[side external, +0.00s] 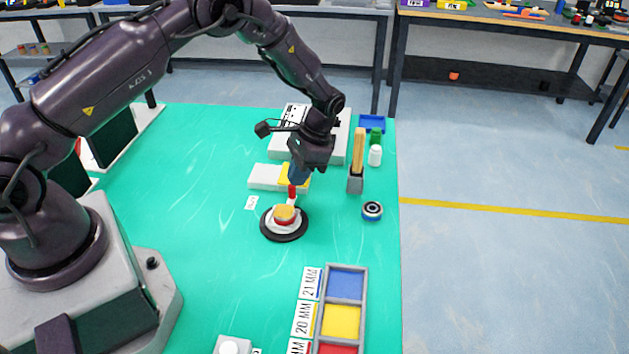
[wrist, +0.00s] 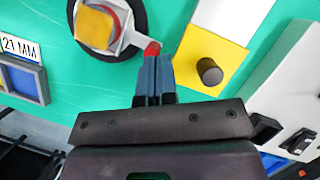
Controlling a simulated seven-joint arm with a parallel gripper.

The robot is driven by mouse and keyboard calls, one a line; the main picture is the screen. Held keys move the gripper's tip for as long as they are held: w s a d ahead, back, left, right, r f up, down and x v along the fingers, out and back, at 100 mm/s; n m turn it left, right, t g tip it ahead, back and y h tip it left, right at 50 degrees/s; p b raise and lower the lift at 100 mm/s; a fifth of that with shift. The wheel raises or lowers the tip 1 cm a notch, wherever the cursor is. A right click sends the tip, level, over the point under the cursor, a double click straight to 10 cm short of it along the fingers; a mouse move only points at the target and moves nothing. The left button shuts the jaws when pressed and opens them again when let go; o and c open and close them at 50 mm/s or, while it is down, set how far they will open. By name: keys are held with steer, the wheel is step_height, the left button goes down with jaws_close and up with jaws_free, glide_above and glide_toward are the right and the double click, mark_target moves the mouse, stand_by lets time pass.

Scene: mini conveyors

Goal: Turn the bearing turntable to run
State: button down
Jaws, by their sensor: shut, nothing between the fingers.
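The bearing turntable (side external: 284,222) has a black round base and a white top plate with a yellow-orange and red piece on it. In the wrist view the turntable (wrist: 128,47) is at the upper left. Its white arm ends in a red tip (side external: 292,191) pointing towards my gripper; the tip (wrist: 152,49) also shows in the wrist view. My gripper (side external: 296,182) is shut and empty, pointing down. In the wrist view its blue fingertips (wrist: 155,60) are right at the red tip, seemingly touching or almost touching it. I cannot tell whether they press on it.
A yellow plate with a black knob (wrist: 210,71) sits close beside the fingers, attached to a white block (side external: 264,176). A tray with coloured compartments (side external: 364,300) lies in front. Green mat is clear at left.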

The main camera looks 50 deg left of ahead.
steer(key=shift+s+a+n+h, duration=0.3)
steer(key=shift+s+a+n, duration=0.1)
steer(key=shift+n, duration=0.3)
steer(key=shift+s+a+n+h, duration=0.3)
steer(key=shift+a+n, duration=0.1)
steer(key=shift+n, duration=0.3)
stand_by(0.6)
steer(key=shift+s+a+n+h, duration=0.25)
steer(key=shift+s+a+n, duration=0.1)
steer(key=shift+n, duration=0.3)
steer(key=shift+s+a+n+h, duration=0.25)
steer(key=shift+s+n, duration=0.1)
steer(key=shift+n, duration=0.3)
stand_by(0.6)
steer(key=shift+s+a+n+h, duration=0.25)
steer(key=shift+s+n, duration=0.25)
steer(key=shift+n, duration=0.25)
steer(key=shift+s+a+n+h, duration=0.1)
steer(key=shift+s+n+h, duration=0.15)
steer(key=shift+s+n, duration=0.35)
stand_by(0.8)
steer(key=shift+s+n+t+h, duration=0.3)
steer(key=shift+s+n, duration=0.3)
steer(key=shift+n, duration=0.55)
stand_by(0.8)
